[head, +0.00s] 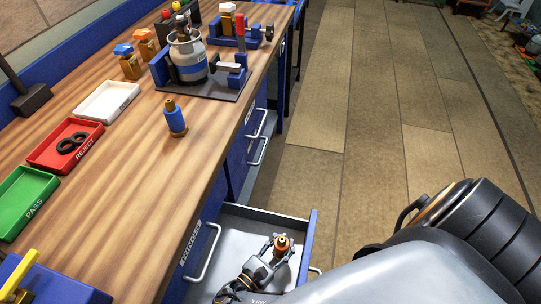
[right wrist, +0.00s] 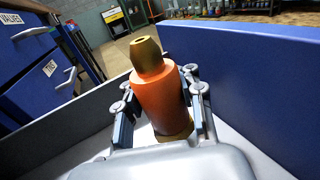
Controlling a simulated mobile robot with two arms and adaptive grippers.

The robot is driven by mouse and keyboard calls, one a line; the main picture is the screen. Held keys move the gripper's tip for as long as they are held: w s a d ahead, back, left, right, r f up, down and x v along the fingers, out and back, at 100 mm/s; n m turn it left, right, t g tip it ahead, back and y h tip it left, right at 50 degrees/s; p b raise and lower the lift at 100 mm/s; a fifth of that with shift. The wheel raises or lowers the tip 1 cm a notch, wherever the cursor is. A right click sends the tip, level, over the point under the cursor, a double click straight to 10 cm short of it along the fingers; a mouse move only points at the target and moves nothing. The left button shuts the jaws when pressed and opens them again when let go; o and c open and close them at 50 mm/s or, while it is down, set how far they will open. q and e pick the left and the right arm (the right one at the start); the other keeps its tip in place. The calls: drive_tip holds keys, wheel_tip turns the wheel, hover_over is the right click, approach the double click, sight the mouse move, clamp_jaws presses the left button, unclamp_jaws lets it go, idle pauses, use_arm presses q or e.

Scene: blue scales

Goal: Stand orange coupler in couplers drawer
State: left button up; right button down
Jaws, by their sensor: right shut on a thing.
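The orange coupler (head: 282,244), with a brass tip and brass base, is inside an open drawer (head: 311,240) under the bench. It also shows in the right wrist view (right wrist: 160,95), roughly upright with its tip up. My right gripper (head: 276,250) is shut around its sides, with a finger on either side in the right wrist view (right wrist: 162,112). The base is close to the pale drawer floor; I cannot tell whether it touches. The drawer's front label is not readable here. My left gripper is not in view.
The wooden bench (head: 110,210) carries a blue coupler-like part (head: 175,118), a white tray (head: 105,101), a red REJECT tray (head: 45,155) and a green PASS tray (head: 20,203). A gas cylinder (head: 187,55) stands farther back. Drawer walls surround my right gripper; floor at right is clear.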

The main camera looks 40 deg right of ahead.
drive_tip(key=shift+f, duration=0.55)
drive_tip(key=w+a, duration=0.1)
drive_tip(key=w+a+b, duration=0.1)
drive_tip(key=w, duration=0.1)
drive_tip(key=shift+w+a, duration=0.2)
drive_tip(key=shift+a, duration=0.2)
drive_tip(key=shift+s+d+f+b, duration=0.1)
drive_tip(key=shift+s+f+b, duration=0.05)
drive_tip(key=shift+f+b, duration=0.45)
drive_tip(key=c, duration=0.8)
unclamp_jaws()
drive_tip(key=shift+f, duration=0.1)
drive_tip(key=shift+c, duration=0.2)
